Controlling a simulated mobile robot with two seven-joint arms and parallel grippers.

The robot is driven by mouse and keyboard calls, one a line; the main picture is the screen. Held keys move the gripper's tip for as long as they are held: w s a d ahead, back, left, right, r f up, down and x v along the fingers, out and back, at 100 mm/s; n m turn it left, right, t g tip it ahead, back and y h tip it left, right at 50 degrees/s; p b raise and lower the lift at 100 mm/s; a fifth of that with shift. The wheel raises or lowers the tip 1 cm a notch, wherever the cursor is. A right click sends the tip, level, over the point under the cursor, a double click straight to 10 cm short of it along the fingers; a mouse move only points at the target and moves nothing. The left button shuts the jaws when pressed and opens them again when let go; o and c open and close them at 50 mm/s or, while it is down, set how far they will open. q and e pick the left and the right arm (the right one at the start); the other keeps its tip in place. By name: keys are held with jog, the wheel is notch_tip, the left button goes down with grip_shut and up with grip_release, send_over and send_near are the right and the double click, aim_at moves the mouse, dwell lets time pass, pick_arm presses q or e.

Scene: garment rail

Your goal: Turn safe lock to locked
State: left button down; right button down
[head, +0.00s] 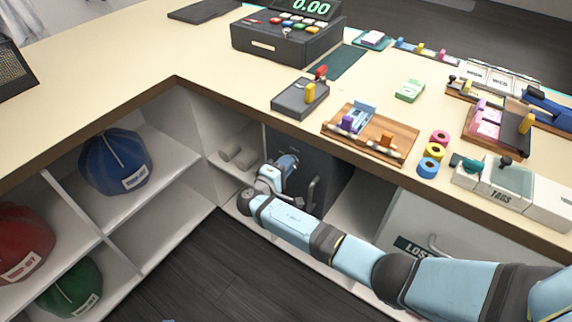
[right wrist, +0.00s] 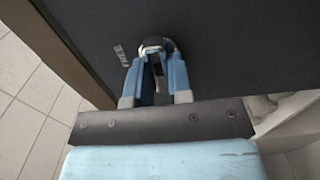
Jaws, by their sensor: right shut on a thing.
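The dark safe (head: 322,166) stands in the shelf opening under the counter. In the right wrist view its dark door (right wrist: 225,50) fills the upper part, with a round metal lock knob (right wrist: 154,44) and the word FREE printed to the left of the knob. My right gripper (head: 285,164) is at the safe's front. In the right wrist view its blue fingers (right wrist: 157,72) are shut on the lock knob. The fingers hide part of the knob, so its exact setting is unclear. A handle (head: 312,190) is on the safe door, right of my gripper. My left gripper is not in view.
The counter above holds a cash register (head: 287,38), a dark box (head: 300,98), a wooden tray (head: 370,148) and several tape rolls (head: 428,167). Shelves on the left hold caps (head: 116,161). Rolled items (head: 237,156) lie beside the safe. The dark floor (head: 215,262) is clear.

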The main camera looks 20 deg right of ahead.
jog(key=c, duration=1)
grip_release()
jog(key=shift+c, duration=0.2)
jog(key=shift+a, duration=0.1)
jog(key=v, duration=1.3)
jog(key=shift+s+a, duration=0.25)
jog(key=shift+s, duration=0.05)
